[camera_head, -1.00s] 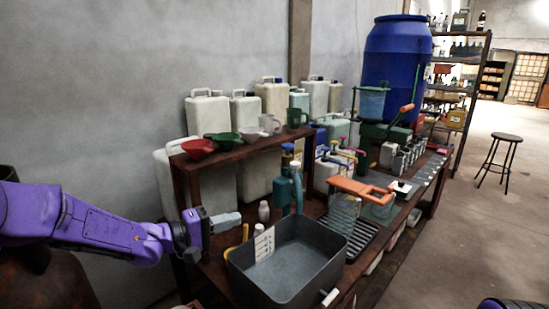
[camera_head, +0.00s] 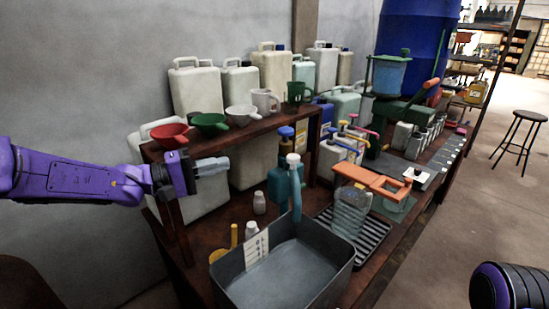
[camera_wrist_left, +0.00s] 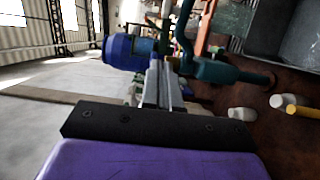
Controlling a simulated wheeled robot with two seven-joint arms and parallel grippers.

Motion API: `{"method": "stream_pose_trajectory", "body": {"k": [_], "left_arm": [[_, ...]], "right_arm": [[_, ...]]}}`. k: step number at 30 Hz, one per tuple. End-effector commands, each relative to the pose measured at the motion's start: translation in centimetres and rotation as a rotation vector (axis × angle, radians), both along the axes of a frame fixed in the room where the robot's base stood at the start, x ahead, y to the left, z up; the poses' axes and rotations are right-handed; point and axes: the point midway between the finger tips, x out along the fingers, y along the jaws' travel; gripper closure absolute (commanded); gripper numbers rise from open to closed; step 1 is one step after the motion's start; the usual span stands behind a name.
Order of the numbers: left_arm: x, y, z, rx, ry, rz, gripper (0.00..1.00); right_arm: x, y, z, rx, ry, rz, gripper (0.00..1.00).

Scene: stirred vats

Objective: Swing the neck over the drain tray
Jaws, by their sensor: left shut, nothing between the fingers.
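A teal bottle (camera_head: 280,188) with a blue cap stands on the wooden bench. A teal neck (camera_head: 296,195) with a white tip rises beside it at the back edge of the grey tub. The teal part also shows in the left wrist view (camera_wrist_left: 222,71), beyond the fingers. A black ribbed tray (camera_head: 372,243) lies right of the tub, under a clear bottle (camera_head: 349,212). Which of the two is the drain tray I cannot tell. My left gripper (camera_head: 215,166) is shut and empty, left of the teal bottle and apart from it. My right gripper is out of view.
The grey tub (camera_head: 232,285) fills the bench front. A raised shelf (camera_head: 233,133) holds funnels and mugs. An orange-handled clamp (camera_head: 372,181) sits above the clear bottle.

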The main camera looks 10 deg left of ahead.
Motion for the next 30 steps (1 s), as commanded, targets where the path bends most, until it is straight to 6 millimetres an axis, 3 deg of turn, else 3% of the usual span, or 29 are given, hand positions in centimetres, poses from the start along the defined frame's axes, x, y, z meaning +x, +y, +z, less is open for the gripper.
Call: {"method": "stream_pose_trajectory", "body": {"k": [5,15,22,30], "left_arm": [[1.5,-2.0,0.0,0.000,0.002,-0.004,1.00],[6.2,-7.9,0.0,0.000,0.002,-0.005,1.00],[5.9,-11.3,0.1,-0.001,0.000,-0.005,1.00],[5.8,-12.0,0.0,0.001,0.001,-0.004,1.00]], "right_arm": [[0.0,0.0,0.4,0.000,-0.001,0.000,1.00],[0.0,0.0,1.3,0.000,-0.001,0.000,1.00],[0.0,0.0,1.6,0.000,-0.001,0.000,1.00],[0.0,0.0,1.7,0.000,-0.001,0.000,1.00]]}}
